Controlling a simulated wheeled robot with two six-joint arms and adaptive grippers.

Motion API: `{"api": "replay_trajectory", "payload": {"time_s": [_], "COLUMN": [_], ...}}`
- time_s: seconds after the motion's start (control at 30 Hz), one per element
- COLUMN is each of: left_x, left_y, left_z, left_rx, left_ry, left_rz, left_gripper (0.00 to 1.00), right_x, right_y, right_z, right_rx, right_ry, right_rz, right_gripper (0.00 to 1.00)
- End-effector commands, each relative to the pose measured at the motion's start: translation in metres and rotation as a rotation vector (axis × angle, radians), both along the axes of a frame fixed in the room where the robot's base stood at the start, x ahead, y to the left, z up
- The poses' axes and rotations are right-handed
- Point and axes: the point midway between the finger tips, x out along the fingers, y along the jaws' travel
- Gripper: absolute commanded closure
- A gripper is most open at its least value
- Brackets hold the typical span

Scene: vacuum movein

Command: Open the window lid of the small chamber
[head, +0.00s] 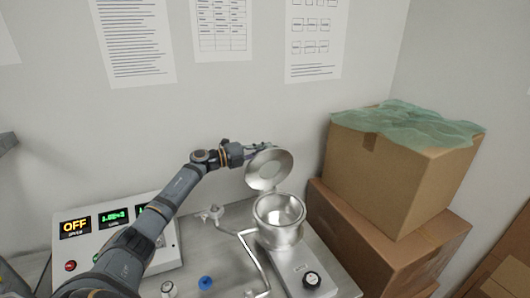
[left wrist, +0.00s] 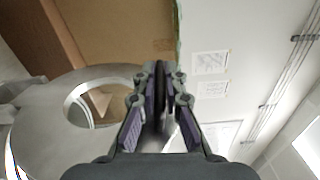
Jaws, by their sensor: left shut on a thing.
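The small chamber (head: 281,222) is a round metal pot on the bench, and its top is open in the head view. Its window lid (head: 269,169) is a metal disc with a round window, and it stands raised and tilted back at the chamber's rear. In the left wrist view the lid (left wrist: 38,112) fills the left side, with its window showing. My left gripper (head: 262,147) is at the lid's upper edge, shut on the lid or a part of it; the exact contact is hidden. My right gripper is not in view.
Stacked cardboard boxes (head: 397,178) with green wrap (head: 405,121) stand right of the chamber. A control panel (head: 90,232) reading OFF is at the left. The wall is close behind.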

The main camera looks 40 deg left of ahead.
Motion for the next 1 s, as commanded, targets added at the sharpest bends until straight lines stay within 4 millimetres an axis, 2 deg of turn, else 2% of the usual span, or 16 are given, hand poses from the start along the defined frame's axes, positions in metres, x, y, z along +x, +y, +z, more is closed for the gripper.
{"api": "replay_trajectory", "payload": {"time_s": [0.3,0.33,0.47,0.5,0.8,1.0], "left_x": [0.000,0.000,0.000,0.000,-0.002,-0.029], "left_y": [0.001,0.001,0.001,0.001,0.002,0.019], "left_z": [0.000,0.000,0.000,0.000,-0.001,-0.003], "left_rx": [0.002,0.002,0.002,0.002,0.003,0.008], "left_ry": [0.000,0.000,0.000,0.000,0.000,0.007], "left_rz": [0.003,0.003,0.003,0.002,0.002,0.003], "left_gripper": [1.00,0.86,0.69,0.67,0.67,0.67], "right_x": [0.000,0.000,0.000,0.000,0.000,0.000], "right_y": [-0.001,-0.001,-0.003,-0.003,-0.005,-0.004], "right_z": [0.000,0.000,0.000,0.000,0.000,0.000], "right_rx": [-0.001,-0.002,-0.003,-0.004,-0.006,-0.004], "right_ry": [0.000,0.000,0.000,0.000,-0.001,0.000], "right_rz": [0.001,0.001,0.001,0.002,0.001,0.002], "right_gripper": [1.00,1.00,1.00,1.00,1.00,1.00]}}
